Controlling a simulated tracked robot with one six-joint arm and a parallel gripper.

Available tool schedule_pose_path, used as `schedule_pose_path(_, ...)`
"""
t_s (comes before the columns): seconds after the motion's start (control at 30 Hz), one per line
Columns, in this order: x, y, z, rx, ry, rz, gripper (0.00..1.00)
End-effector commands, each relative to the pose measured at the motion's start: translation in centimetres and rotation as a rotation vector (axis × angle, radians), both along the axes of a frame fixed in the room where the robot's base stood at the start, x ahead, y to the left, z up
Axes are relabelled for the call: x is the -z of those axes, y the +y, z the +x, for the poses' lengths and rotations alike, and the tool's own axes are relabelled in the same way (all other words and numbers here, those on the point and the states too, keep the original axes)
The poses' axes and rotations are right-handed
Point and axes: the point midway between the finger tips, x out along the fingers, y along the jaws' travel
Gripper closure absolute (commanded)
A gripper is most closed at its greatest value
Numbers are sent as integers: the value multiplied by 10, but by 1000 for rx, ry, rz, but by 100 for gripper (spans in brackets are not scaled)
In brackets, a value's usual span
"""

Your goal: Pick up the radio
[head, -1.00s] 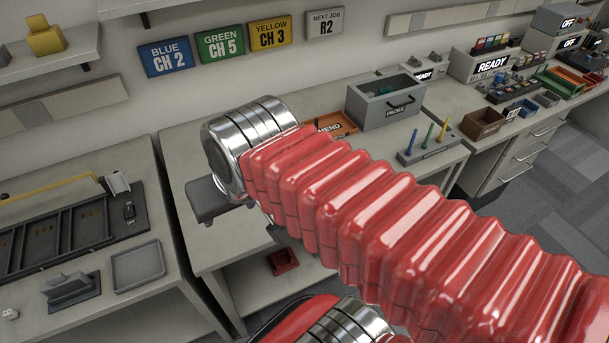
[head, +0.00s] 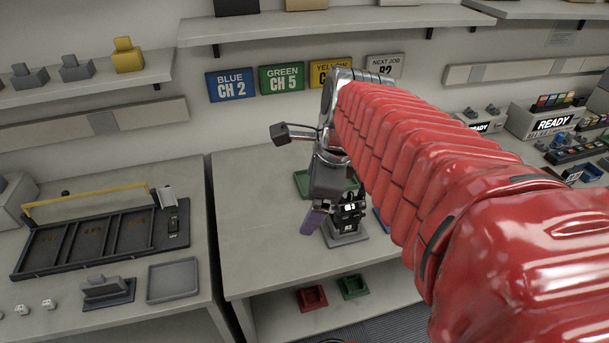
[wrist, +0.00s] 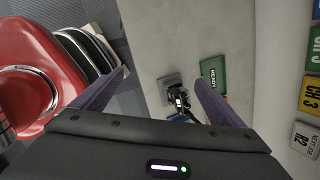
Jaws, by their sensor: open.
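A small black radio (head: 349,211) with a pale label stands upright on a grey base (head: 347,238) on the middle bench. In the head view one purple finger of my gripper (head: 314,218) shows just left of the radio; the other finger cannot be made out. Whether the finger touches the radio cannot be told.
A green tray (head: 303,182) lies behind my gripper, and part of a blue one (head: 381,220) shows right of the radio. Red (head: 312,298) and green (head: 354,287) bins sit on the lower shelf. The left of the bench is clear. My red arm hides its right side.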

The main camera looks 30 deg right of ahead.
Motion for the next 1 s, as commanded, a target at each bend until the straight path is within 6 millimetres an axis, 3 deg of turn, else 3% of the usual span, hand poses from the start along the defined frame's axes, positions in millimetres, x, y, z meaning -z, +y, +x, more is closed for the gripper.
schedule_pose_path(0.2,-2,-31,4,411,18,164,8)
schedule_pose_path(0.53,-3,-66,5,879,36,350,8)
schedule_pose_path(0.6,3,-89,3,962,0,343,8)
schedule_pose_path(0.8,10,-129,-4,1118,-69,334,8)
schedule_pose_path(1.0,11,-136,-6,1143,-82,331,8)
